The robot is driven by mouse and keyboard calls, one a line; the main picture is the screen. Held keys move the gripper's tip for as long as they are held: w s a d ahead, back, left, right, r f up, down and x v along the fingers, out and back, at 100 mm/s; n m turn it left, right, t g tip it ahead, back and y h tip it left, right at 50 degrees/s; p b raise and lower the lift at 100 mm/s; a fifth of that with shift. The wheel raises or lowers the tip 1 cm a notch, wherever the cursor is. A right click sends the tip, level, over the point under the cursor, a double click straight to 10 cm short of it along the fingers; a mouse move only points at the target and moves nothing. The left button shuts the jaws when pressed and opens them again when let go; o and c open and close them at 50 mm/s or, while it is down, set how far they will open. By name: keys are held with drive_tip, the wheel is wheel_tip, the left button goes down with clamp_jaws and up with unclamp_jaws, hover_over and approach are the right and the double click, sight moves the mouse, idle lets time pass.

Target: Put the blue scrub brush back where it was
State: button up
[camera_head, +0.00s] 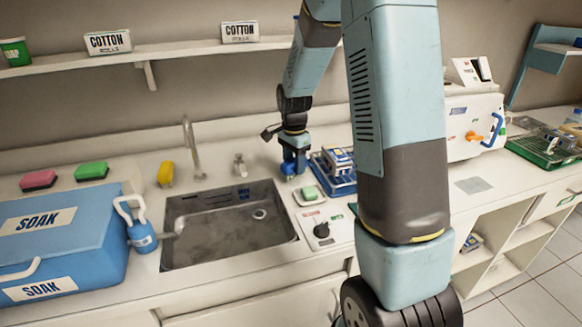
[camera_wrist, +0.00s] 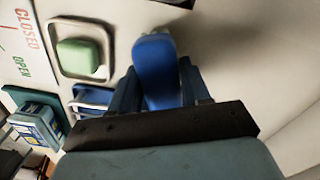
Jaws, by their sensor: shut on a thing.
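My gripper (camera_wrist: 160,92) is shut on the blue scrub brush (camera_wrist: 155,66), with a finger on each side of it. In the wrist view the brush's blue back points up the picture, and pale bristles show a little at its far end. In the head view my gripper (camera_head: 293,163) is low over the counter, just right of the sink's back corner. The brush is small and partly hidden by the fingers there. I cannot tell whether it touches the counter.
A green soap in a dish (camera_wrist: 80,58) lies beside the brush. A blue rack (camera_head: 340,178) stands close to the right.

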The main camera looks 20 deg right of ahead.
sight(294, 160)
drive_tip(key=shift+f, duration=0.6)
drive_tip(key=shift+f, duration=0.1)
drive_tip(key=o, duration=1.1)
wheel_tip(294, 160, up, 12)
drive_tip(key=shift+r, duration=0.1)
drive_tip(key=s+r+n+t, duration=0.3)
drive_tip(key=s+r+n, duration=0.3)
drive_tip(key=s+r, duration=0.6)
drive_tip(key=s+n+t, duration=0.2)
drive_tip(key=s+n, duration=0.5)
drive_tip(key=s, duration=0.9)
drive_tip(key=shift+a+r+n+t, duration=0.3)
drive_tip(key=shift+a, duration=0.1)
